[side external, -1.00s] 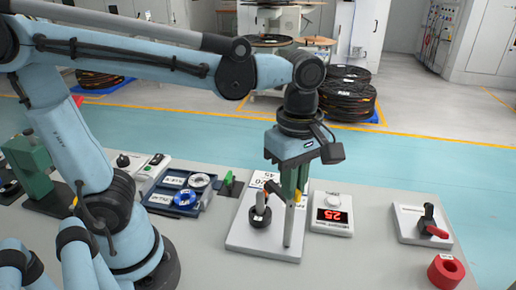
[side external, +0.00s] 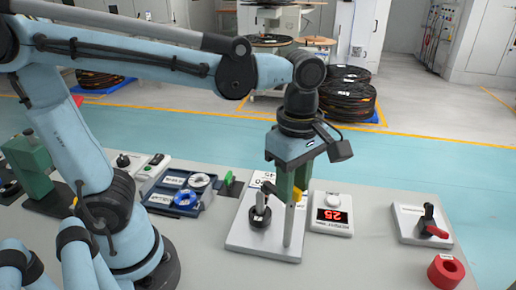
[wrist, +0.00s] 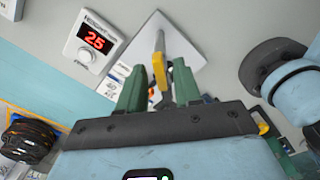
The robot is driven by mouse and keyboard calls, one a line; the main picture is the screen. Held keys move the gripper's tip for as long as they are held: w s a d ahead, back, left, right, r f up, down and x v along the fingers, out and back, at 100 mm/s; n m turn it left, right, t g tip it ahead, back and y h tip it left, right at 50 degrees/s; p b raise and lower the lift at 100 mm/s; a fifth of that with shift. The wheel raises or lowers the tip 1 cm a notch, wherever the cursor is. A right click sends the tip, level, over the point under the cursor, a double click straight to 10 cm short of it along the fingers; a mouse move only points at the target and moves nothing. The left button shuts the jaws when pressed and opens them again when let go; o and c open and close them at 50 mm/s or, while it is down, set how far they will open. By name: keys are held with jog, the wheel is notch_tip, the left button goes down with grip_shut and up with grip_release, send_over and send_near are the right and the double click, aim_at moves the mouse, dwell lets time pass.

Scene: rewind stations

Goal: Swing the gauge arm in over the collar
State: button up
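The gauge stand is a pale plate (side external: 240,238) with a slim upright grey post (side external: 288,228). A yellow piece, apparently part of the gauge arm (side external: 298,196), shows at the top of the post. It also shows in the wrist view (wrist: 159,72). A dark round collar (side external: 260,217) with a thin upright stem sits on the plate, left of the post. My gripper (side external: 287,190) points down at the post top. In the wrist view its green fingers (wrist: 158,88) stand apart, one each side of the yellow piece, with gaps visible. The rest of the gauge arm is largely hidden by the fingers.
A white box with a red display (side external: 332,214) stands just right of the plate. A blue tray (side external: 165,198) with reels lies to the left. Bare table lies between.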

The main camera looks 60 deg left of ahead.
dwell(0.3)
notch_tip(320, 180, up, 12)
dwell(0.7)
jog(key=shift+f, duration=6.05)
jog(key=shift+r, duration=0.1)
